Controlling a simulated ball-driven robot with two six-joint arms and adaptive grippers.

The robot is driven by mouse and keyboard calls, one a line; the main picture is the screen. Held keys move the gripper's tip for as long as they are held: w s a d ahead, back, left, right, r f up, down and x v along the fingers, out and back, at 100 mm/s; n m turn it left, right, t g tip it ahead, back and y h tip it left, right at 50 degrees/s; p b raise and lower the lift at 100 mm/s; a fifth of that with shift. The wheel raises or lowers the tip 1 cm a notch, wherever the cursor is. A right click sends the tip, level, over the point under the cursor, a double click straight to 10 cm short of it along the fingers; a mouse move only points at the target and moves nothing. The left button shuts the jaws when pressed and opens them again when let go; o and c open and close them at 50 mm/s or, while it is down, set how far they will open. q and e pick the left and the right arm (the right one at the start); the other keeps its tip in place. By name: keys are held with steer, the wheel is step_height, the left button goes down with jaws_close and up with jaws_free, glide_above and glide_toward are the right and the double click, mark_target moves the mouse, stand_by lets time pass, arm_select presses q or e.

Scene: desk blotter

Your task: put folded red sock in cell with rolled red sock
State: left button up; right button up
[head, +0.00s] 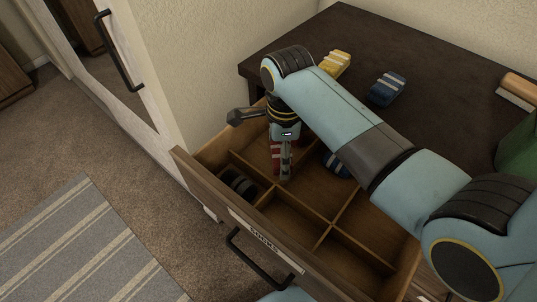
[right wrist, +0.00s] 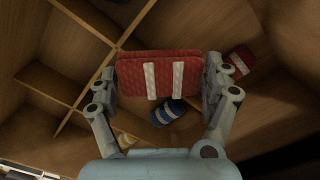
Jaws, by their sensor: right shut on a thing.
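The folded red sock (right wrist: 133,77) with white stripes is between the fingers of my right gripper (right wrist: 160,88), which is shut on it. In the head view, my right gripper (head: 281,155) points down over the divided drawer (head: 335,262), with part of the folded red sock (head: 275,152) showing beside a finger. In the right wrist view, the rolled red sock (right wrist: 241,62) lies in a drawer cell below, to the right of the held sock and partly behind a finger. I cannot make it out in the head view. My left gripper is not in view.
A rolled blue sock (head: 336,164) lies in a drawer cell, and a dark sock (head: 238,182) in the front-left cell. A folded yellow sock (head: 336,64) and folded blue sock (head: 387,89) lie on the dresser top (head: 430,70). A brush (head: 517,92) is at far right.

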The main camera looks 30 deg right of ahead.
glide_toward(269, 161)
steer(key=shift+s+b, duration=0.4)
steer(key=shift+s, duration=0.25)
steer(key=shift+w+a+f+b, duration=0.1)
steer(key=shift+w+f+b, duration=0.15)
steer(key=shift+f, duration=0.25)
steer(key=shift+w+f+b, duration=0.15)
steer(key=shift+w+f, duration=0.05)
steer(key=shift+f, duration=0.9)
step_height(269, 161, down, 4)
steer(key=shift+w+r+b, duration=0.1)
steer(key=shift+w+b, duration=0.05)
steer(key=shift+b, duration=0.85)
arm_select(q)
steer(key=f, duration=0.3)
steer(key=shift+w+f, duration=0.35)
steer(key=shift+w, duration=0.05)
arm_select(e)
steer(key=shift+r, duration=0.1)
steer(key=o, duration=0.8)
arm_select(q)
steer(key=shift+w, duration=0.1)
